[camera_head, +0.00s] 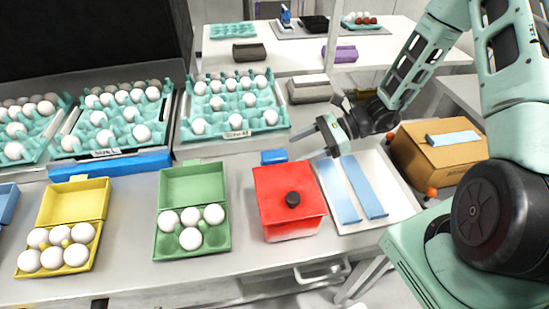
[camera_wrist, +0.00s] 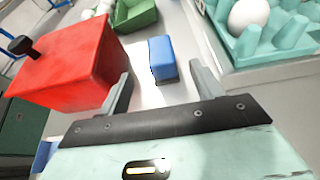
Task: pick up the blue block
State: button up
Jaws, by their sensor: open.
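The blue block (camera_head: 274,157) is a small box lying on the grey table, behind the red box and in front of the right-hand egg tray. In the wrist view the blue block (camera_wrist: 162,58) sits ahead of my gripper, roughly in line with the gap between the fingers and beyond their tips. My gripper (camera_head: 309,142) is open and empty, to the right of the block in the head view. Both fingers of my gripper (camera_wrist: 160,70) show in the wrist view, apart from each other and not touching the block.
A red box (camera_head: 275,190) with a dark knob stands close to the block. Turquoise egg trays (camera_head: 284,121) line the back. A green carton (camera_head: 194,177) and a yellow carton (camera_head: 75,205) stand open on the left. A white tray (camera_head: 397,213) holds flat blue strips.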

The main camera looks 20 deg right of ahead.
aim_at(276, 158)
jog(key=p+x, duration=0.2)
jog(key=x, duration=0.5)
jog(key=shift+w+a+f, duration=0.15)
jog(key=shift+a+f, duration=0.05)
jog(key=c, duration=1.1)
